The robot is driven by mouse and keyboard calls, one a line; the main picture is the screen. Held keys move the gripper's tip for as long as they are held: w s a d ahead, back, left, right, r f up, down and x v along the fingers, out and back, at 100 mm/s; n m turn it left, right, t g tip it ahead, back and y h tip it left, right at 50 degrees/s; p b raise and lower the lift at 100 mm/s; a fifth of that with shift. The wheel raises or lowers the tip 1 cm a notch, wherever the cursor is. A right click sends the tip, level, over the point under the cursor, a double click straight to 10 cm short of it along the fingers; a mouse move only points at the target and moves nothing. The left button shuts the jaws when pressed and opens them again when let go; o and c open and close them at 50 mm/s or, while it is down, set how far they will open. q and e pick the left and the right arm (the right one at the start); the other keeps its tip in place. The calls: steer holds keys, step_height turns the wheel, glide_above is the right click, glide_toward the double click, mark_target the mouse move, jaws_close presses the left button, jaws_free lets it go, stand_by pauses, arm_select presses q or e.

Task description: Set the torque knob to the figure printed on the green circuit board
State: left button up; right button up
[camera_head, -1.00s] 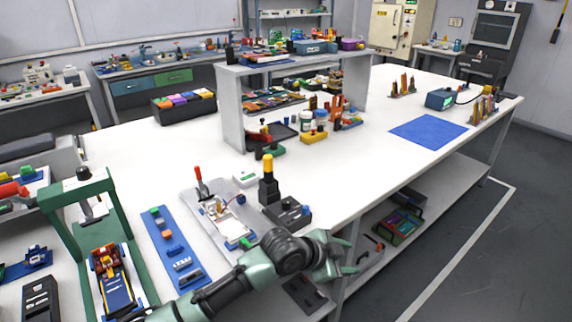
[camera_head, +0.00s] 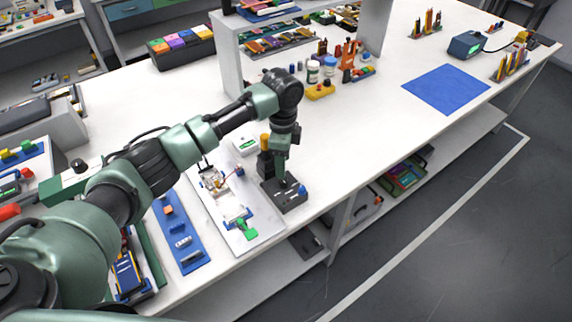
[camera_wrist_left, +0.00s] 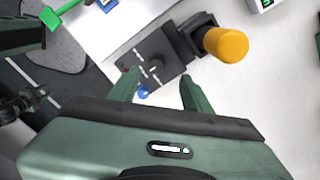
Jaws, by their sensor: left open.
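A dark control box (camera_head: 284,198) stands near the table's front edge, with a black post topped by an orange cap (camera_head: 265,141) behind it. In the left wrist view, the box (camera_wrist_left: 158,55) shows white marks and a blue button (camera_wrist_left: 144,92); a dark knob seems to sit among the marks, but its setting is unreadable. My left gripper (camera_head: 282,168) is open and empty, pointing down above the box; its fingers (camera_wrist_left: 160,88) are either side of the box's near part in the wrist view. My right gripper is not in view.
A white fixture plate (camera_head: 212,217) with a green block (camera_head: 246,229) lies left of the box. A blue strip (camera_head: 183,243) with small parts is farther left. A white box with a green display (camera_head: 245,145) stands behind. The table right of the box is clear up to a blue mat (camera_head: 446,88).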

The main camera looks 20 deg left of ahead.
mark_target(282, 180)
arm_select(q)
steer(key=shift+s+f+p, duration=0.3)
steer(key=shift+s+f, duration=0.5)
steer(key=shift+f, duration=0.3)
steer(key=f, duration=0.2)
steer(key=w+f, duration=0.1)
steer(key=f, duration=0.1)
steer(key=shift+w, duration=0.1)
steer(key=shift+s+r, duration=0.1)
steer(key=shift+s, duration=0.15)
steer(key=shift+c, duration=0.3)
steer(key=shift+w, duration=0.1)
jaws_close()
